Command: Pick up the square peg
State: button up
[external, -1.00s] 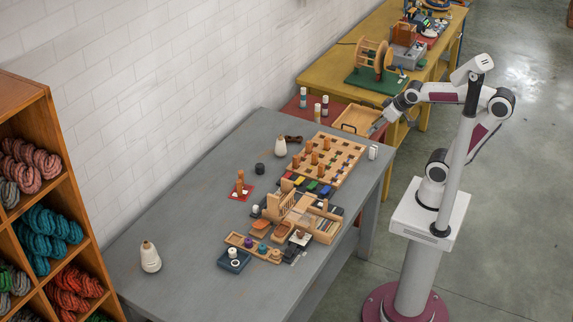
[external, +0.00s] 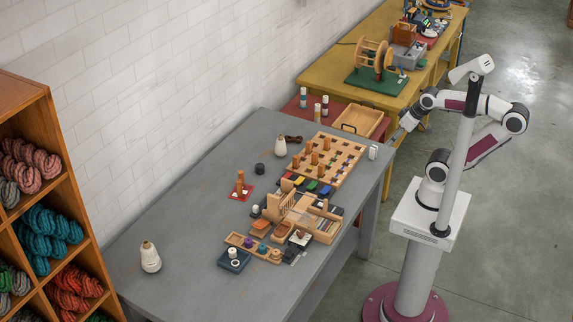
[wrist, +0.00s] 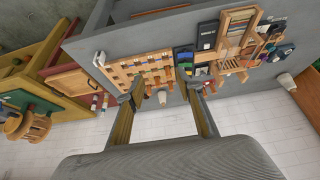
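The wooden peg board (external: 343,160), with square holes, lies on the grey table's far right part. Several brown pegs (external: 314,158) stand upright in it; which one is the square peg I cannot tell. Another brown peg (external: 240,180) stands on a small red base. My gripper (external: 396,138) is beyond the table's right end, apart from the board and small in this view. In the wrist view my gripper (wrist: 160,94) has its two fingers wide apart with nothing held. The peg board (wrist: 128,67) shows beyond and between the fingers, with pegs (wrist: 157,80) on it.
A wooden loom (external: 302,214), small trays and spools crowd the table's front right. White cones (external: 281,147) and a dark cylinder (external: 259,169) stand near the board. A wooden tray (external: 360,120) lies on the red table behind. The grey table's left part is mostly clear.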

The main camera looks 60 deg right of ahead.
aim_at(323, 167)
jog(key=w+f, duration=0.4)
jog(key=f, duration=0.4)
jog(key=w+a+f+g, duration=0.1)
jog(key=w+f, duration=0.4)
jog(key=f, duration=0.3)
jog(key=w+a+f+g, duration=0.1)
jog(key=w+f, duration=0.4)
jog(key=f, duration=0.2)
jog(key=shift+f, duration=0.4)
jog(key=shift+t, duration=0.9)
jog(key=w, duration=0.1)
jog(key=w+f, duration=0.1)
jog(key=w, duration=0.1)
jog(key=w+f, duration=0.1)
jog(key=w, duration=0.1)
jog(key=shift+w+f, duration=0.1)
jog(key=shift+w, duration=0.05)
jog(key=w+r+t, duration=0.1)
jog(key=w, duration=0.1)
jog(key=w+r+t, duration=0.1)
jog(key=w+r, duration=0.1)
jog(key=w+r+t, duration=0.1)
jog(key=w, duration=0.1)
jog(key=shift+w+d+r+t, duration=0.2)
jog(key=shift+w+r+t, duration=0.05)
jog(key=shift+w+t, duration=0.1)
jog(key=shift+f, duration=0.15)
jog(key=shift+x, duration=1.2)
